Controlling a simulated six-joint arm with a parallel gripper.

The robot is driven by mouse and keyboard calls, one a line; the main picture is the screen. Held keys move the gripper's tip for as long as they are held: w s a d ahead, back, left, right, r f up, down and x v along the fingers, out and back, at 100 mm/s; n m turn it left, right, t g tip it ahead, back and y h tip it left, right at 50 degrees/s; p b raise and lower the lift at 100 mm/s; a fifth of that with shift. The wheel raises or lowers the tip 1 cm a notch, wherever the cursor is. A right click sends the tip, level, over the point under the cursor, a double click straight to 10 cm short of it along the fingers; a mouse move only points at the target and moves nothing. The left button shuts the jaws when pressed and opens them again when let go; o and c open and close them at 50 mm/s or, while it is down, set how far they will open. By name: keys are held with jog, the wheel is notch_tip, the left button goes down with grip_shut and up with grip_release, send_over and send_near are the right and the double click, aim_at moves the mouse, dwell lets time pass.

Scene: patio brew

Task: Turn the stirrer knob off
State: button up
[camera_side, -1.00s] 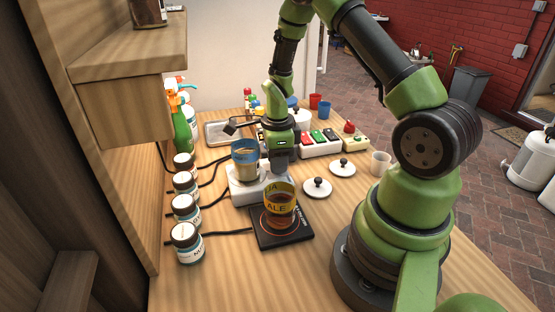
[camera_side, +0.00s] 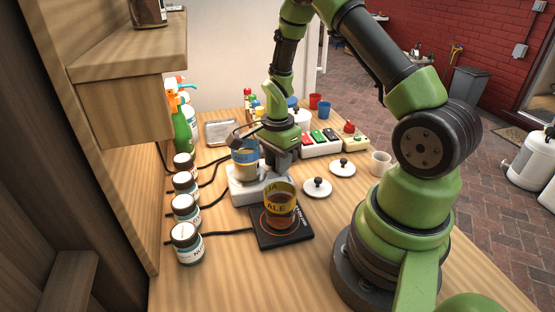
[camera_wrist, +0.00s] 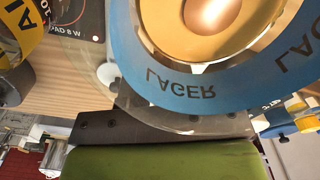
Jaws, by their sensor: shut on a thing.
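The stirrer (camera_side: 243,193) is a white box on the wooden table. A clear beaker with a blue LAGER band (camera_side: 244,158) stands on it; the band fills much of the wrist view (camera_wrist: 180,85). My gripper (camera_side: 279,172) is low at the stirrer's right side, close beside the beaker. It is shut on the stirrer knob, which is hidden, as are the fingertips. The knob's setting cannot be read.
A beaker with a yellow ALE band (camera_side: 280,204) stands on a black pad (camera_side: 258,238) in front. Several dark-lidded jars (camera_side: 187,243) line the left. White discs with black knobs (camera_side: 317,187) and a pale cup (camera_side: 380,163) lie to the right. Cables cross the left side.

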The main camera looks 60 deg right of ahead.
dwell(0.4)
jog(key=o, duration=0.9)
jog(key=shift+o, duration=0.2)
jog(key=shift+r, duration=0.1)
notch_tip(320, 180, up, 10)
jog(key=shift+f, duration=0.1)
